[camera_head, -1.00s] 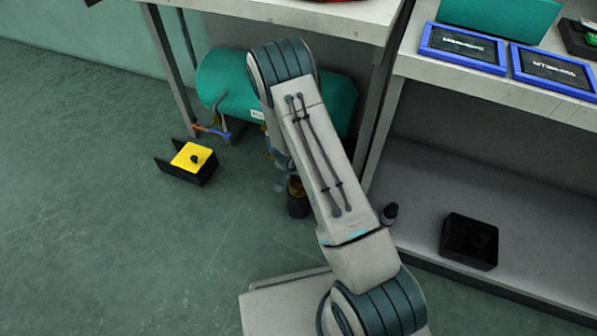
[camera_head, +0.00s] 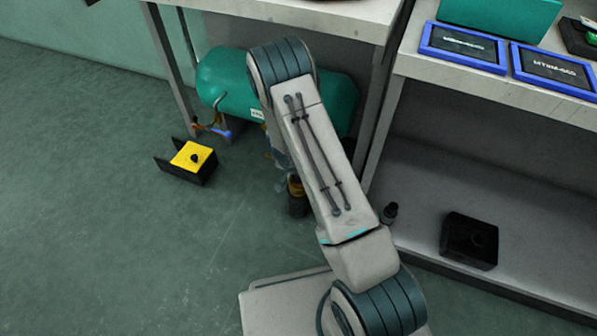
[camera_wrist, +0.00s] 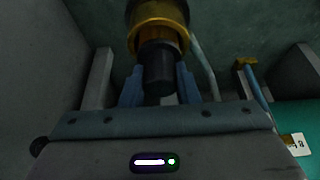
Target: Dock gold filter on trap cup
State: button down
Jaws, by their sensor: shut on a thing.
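In the wrist view, the two blue fingers of my gripper (camera_wrist: 160,88) flank a dark cylinder with an amber-gold section, which I take for the gold filter (camera_wrist: 160,38). A wide gold ring sits at its far end. In the head view, my gripper is mostly hidden by my forearm. A gold band (camera_head: 296,186) shows beside it, directly above a black cup-like cylinder (camera_head: 298,206), likely the trap cup, low near the floor. Whether the filter is seated or only close above the cup cannot be told.
A teal tank (camera_head: 222,85) lies under the bench behind my arm, with a blue-handled valve (camera_head: 220,133) at its left. A black bracket with a yellow top (camera_head: 193,157) stands on the floor. A small black bottle (camera_head: 389,213) and a black box (camera_head: 470,241) are right.

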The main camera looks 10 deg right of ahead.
jog(key=shift+f+b, duration=0.3)
jog(key=shift+f, duration=0.15)
jog(key=c, duration=1.4)
grip_release()
jog(key=shift+o, duration=0.2)
jog(key=p+v, duration=0.8)
jog(key=v, duration=0.3)
